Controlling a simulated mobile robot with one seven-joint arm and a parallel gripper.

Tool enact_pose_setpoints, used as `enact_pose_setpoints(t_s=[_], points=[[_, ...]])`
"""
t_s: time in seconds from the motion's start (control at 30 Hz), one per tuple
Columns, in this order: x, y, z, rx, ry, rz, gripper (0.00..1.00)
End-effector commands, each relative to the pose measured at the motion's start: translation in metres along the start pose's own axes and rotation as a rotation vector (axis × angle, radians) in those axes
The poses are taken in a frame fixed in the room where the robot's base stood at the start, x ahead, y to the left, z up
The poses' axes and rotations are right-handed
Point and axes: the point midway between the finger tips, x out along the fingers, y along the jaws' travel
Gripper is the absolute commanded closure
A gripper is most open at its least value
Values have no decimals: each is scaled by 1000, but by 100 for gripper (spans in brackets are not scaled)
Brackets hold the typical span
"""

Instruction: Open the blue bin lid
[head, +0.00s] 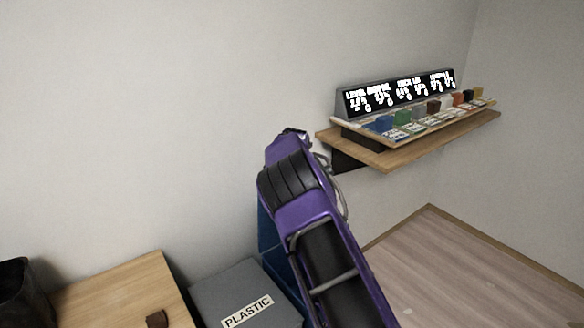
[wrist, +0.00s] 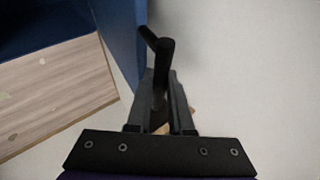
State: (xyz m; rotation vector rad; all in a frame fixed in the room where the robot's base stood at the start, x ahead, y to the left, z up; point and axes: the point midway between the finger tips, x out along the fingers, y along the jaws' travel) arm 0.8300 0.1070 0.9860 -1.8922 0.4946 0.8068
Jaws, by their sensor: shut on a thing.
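The blue bin (head: 268,232) stands against the wall, mostly hidden behind my purple arm in the head view. In the wrist view a blue panel (wrist: 122,40) runs along the upper left, and a black handle (wrist: 152,38) sticks out beside it. My gripper (wrist: 160,85) is shut on the black handle, with its two dark fingers on either side of it. My gripper's fingers are hidden by the arm in the head view.
A grey bin labelled PLASTIC (head: 225,285) stands left of the blue bin. A wooden table (head: 120,292) with a small brown item is further left, near a black container (head: 14,290). A wall shelf (head: 420,145) holds a display and small coloured items. Wooden floor (head: 450,265) is clear at right.

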Motion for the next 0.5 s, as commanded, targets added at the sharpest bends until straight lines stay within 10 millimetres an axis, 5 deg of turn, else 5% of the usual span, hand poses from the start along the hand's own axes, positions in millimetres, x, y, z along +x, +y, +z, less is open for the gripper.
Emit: enact_pose_setpoints(t_s=[0.13, 0.17, 0.3, 0.5], points=[[1, 1, 0, -2, 0, 2, 100], [1, 2, 0, -2, 0, 2, 79], [1, 1, 0, -1, 0, 2, 54], [0, 1, 0, 0, 0, 1, 50]])
